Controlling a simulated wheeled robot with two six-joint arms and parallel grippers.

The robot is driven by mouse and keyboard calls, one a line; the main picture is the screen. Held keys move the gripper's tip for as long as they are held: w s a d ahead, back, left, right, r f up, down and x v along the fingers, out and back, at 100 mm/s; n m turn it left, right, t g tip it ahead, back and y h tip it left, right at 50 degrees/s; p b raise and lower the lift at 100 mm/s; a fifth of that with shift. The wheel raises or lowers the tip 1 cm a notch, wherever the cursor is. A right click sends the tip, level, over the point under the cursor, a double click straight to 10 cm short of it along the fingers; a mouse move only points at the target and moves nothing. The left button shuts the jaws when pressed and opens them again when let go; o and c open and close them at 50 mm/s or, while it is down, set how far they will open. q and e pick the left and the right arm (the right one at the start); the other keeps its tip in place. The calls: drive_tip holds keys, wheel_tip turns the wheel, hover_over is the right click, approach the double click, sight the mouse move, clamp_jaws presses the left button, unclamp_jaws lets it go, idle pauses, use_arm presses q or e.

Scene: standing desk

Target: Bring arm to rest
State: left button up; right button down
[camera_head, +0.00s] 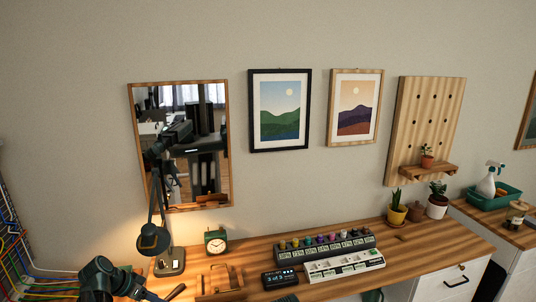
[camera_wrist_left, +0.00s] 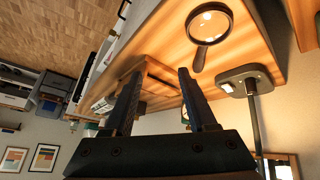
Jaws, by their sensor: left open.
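My left arm (camera_head: 105,281) comes in at the bottom left of the head view, at the desk's left end and in front of the lamp. Its fingertips are hard to make out there. In the left wrist view my left gripper (camera_wrist_left: 160,73) is open, with two dark fingers apart and nothing between them. A wooden desk organiser (camera_wrist_left: 160,78) shows beyond the fingers, and a magnifying glass (camera_wrist_left: 211,23) lies on the desk beside it. My right gripper is in neither view.
The desk lamp (camera_head: 152,238) stands near the arm, below a mirror (camera_head: 183,145). A green clock (camera_head: 215,241), the wooden organiser (camera_head: 220,281), a small display (camera_head: 280,279) and a power strip (camera_head: 343,264) sit on the desk (camera_head: 440,245). Potted plants stand at right.

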use_arm(q)
drive_tip(key=s+d+f+g+y, duration=0.1)
drive_tip(key=s+d+y, duration=0.1)
drive_tip(key=s+d, duration=0.4)
drive_tip(key=s+d+f+n+g+y, duration=0.1)
drive_tip(key=s+d, duration=0.5)
drive_tip(key=d, duration=0.7)
drive_tip(key=s+d+f+n+g+y, duration=0.1)
drive_tip(key=s+d+g+y, duration=0.1)
drive_tip(key=s+d, duration=0.4)
drive_tip(key=shift+s+d+f+g+y, duration=0.35)
drive_tip(key=shift+d+y, duration=0.35)
drive_tip(key=shift+d, duration=1.1)
drive_tip(key=shift+w, duration=0.1)
